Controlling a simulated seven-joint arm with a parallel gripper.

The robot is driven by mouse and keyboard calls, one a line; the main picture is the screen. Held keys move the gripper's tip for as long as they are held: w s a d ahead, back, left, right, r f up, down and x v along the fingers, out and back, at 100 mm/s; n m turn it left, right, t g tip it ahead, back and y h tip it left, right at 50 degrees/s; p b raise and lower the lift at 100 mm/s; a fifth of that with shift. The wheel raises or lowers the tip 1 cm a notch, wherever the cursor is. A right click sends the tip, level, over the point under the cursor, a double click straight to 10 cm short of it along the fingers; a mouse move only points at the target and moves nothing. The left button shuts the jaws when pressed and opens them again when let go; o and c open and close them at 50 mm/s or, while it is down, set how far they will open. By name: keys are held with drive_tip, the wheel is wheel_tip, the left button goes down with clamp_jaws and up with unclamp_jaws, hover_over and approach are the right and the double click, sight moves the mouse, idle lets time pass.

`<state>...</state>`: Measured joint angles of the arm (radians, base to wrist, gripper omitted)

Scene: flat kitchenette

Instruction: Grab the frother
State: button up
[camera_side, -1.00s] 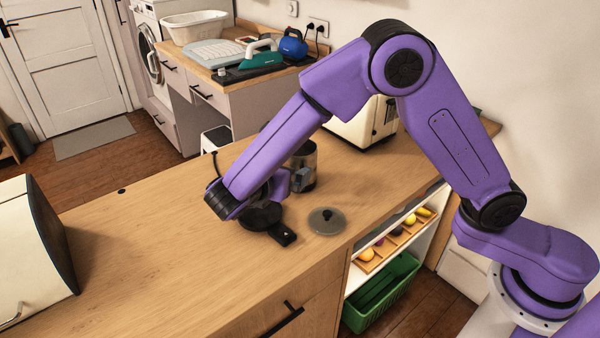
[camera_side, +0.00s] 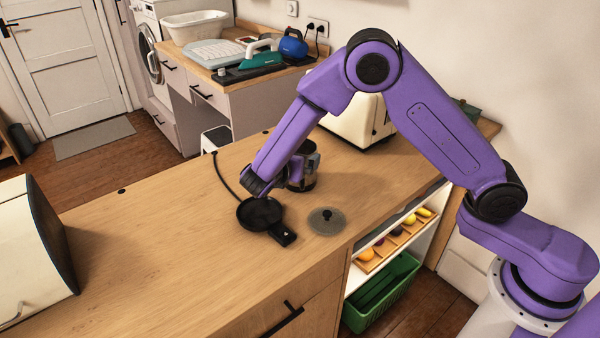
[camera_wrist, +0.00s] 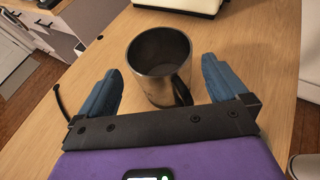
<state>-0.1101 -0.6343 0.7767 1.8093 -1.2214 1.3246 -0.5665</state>
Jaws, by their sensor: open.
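The frother (camera_wrist: 157,58) is a steel, cup-shaped vessel with a dark handle. In the wrist view it stands upright on the counter between my gripper's two blue fingers, its open top and empty inside visible. My gripper (camera_wrist: 160,85) is open, with a finger to each side of the vessel and a visible gap at each side. In the side view the frother (camera_side: 309,172) is partly hidden behind my gripper (camera_side: 292,178). The black round base (camera_side: 262,214) with its cord lies in front of my wrist, and a grey lid (camera_side: 327,221) lies to its right.
A cream toaster (camera_side: 358,122) stands behind the frother. A cream box-like appliance (camera_side: 30,255) is at the left. Fruit and a green crate (camera_side: 385,292) are on shelves below.

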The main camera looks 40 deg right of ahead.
sight(304, 145)
drive_tip(key=shift+r+x, duration=0.15)
drive_tip(key=shift+x, duration=1.15)
drive_tip(key=shift+r+x, duration=0.15)
drive_tip(key=shift+x, duration=1.2)
drive_tip(key=c, duration=1.6)
drive_tip(key=shift+r, duration=0.2)
